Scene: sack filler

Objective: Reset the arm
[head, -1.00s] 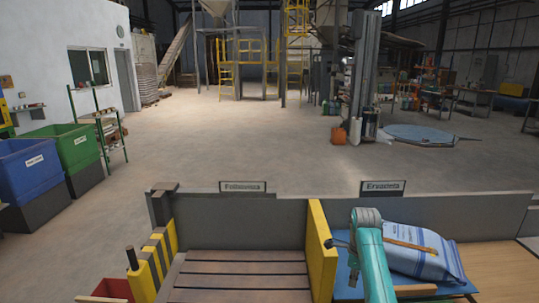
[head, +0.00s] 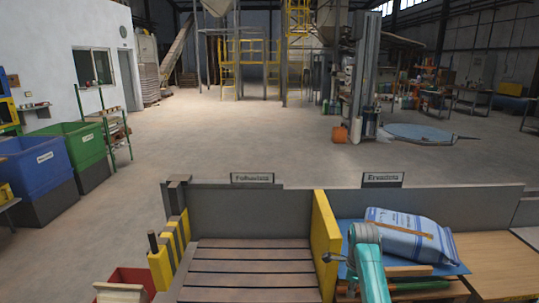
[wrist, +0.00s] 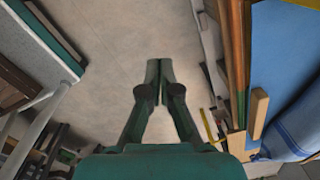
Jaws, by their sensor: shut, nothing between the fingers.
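My gripper (wrist: 160,75) shows in the wrist view with its two dark green fingers together and nothing between them. It points over bare concrete floor. In the head view my teal arm (head: 370,275) rises at the bottom right, beside the yellow divider (head: 326,245). The gripper's fingertips cannot be made out there. A blue and white sack (head: 412,232) lies on a blue sheet behind and right of the arm. The sack and sheet also show at the right edge of the wrist view, apart from the fingers.
A slatted wooden deck (head: 250,270) lies left of the divider, below a grey back wall (head: 250,210). A bare wooden board (head: 495,262) lies at the right. Blue (head: 35,165) and green (head: 78,148) bins stand at the left. The floor behind is open.

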